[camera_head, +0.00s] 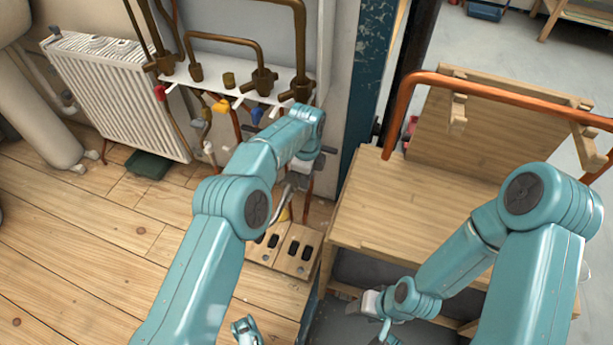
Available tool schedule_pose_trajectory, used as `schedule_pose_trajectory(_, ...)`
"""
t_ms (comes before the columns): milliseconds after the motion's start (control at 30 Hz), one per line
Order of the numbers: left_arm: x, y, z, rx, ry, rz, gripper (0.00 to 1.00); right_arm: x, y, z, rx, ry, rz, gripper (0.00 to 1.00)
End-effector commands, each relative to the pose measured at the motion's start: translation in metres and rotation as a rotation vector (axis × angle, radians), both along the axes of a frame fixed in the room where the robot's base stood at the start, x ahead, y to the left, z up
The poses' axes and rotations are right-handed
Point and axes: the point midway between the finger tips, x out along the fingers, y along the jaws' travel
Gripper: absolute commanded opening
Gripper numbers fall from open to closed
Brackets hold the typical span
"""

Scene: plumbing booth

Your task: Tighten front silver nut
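My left arm reaches up to the pipes below the white manifold shelf. My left gripper (303,172) is at its end, beside thin pipes and mostly hidden behind my own wrist. Whether its fingers are open or shut does not show. A silver bent fitting (275,212) shows just below it. The front silver nut cannot be made out clearly; the arm covers part of that area. My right gripper (372,304) hangs low at the right, in front of the wooden bench and away from the pipes. Its fingers are too small to read.
A white radiator (115,90) is at the left. A wooden bench (375,215) and copper pipe (480,85) are at the right. Wooden blocks with dark slots (290,252) lie below.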

Motion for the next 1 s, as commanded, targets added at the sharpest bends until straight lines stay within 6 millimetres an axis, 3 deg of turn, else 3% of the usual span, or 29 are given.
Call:
schedule_pose_trajectory(233,-0.002,-0.003,-0.002,0.041,-0.006,-0.005,0.0,0.0,0.0,0.002,0.0,0.001,0.001,0.53)
schedule_pose_trajectory(567,-0.004,-0.012,-0.022,0.336,-0.105,-0.003,0.0,0.001,-0.001,-0.011,-0.001,-0.002,-0.006,0.53)
schedule_pose_trajectory(867,-0.004,-0.011,-0.02,0.357,-0.112,0.0,0.0,0.002,-0.002,-0.01,-0.002,-0.003,-0.008,0.53)
schedule_pose_trajectory(900,-0.004,-0.011,-0.02,0.357,-0.112,0.0,0.27,0.002,-0.002,-0.01,-0.002,-0.003,-0.008,0.53)
schedule_pose_trajectory(967,-0.004,-0.011,-0.02,0.356,-0.111,0.0,0.46,0.002,-0.002,-0.01,-0.002,-0.003,-0.008,0.53)
schedule_pose_trajectory(1000,-0.004,-0.011,-0.02,0.356,-0.111,0.0,0.49,0.002,-0.002,-0.01,-0.002,-0.003,-0.008,0.53)
